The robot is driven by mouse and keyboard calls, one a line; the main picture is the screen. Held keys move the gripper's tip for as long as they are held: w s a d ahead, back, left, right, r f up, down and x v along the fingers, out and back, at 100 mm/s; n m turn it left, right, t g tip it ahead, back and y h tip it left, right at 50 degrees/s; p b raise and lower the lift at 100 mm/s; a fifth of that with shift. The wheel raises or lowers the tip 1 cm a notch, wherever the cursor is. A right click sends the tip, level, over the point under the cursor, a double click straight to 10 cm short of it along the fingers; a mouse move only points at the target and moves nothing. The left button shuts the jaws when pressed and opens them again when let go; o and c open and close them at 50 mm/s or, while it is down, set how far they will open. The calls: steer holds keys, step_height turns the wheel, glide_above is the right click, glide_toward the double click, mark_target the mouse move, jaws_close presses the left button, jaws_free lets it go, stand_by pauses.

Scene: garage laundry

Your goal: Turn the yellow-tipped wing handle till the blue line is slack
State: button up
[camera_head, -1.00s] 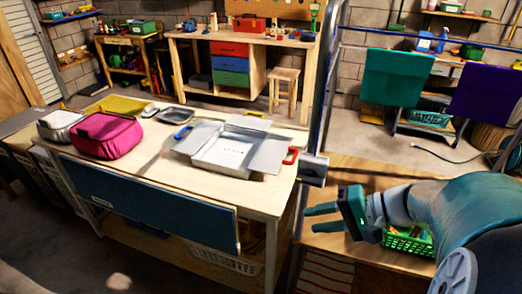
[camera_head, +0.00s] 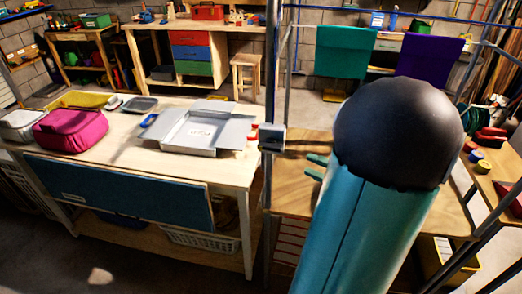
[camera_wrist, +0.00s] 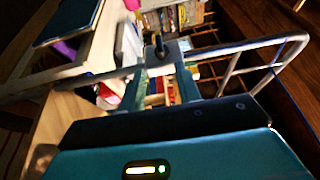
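A grey metal block (camera_head: 271,137) is mounted on the upright of the rail frame, beside the work table. In the wrist view the block (camera_wrist: 174,50) lies ahead, between and beyond my fingertips. A small dark handle with a pale yellowish tip (camera_wrist: 158,40) stands up from it; its wing shape is too small to make out. My gripper (camera_wrist: 161,84) is open, its two teal fingers apart and apparently empty. In the head view only its teal fingertips (camera_head: 316,167) show, right of the block; my arm hides the rest. I cannot tell the blue line's tension.
The table (camera_head: 125,118) at left holds an open grey box (camera_head: 200,130) and a pink bag (camera_head: 70,130). A wooden bench top (camera_head: 290,190) lies below my arm. Teal (camera_head: 345,50) and purple (camera_head: 428,63) cloths hang behind. Metal rails (camera_wrist: 232,48) cross near my gripper.

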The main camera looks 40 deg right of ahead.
mark_target(279, 150)
steer(key=x, duration=1.4)
jaws_close()
steer(key=shift+d, duration=0.1)
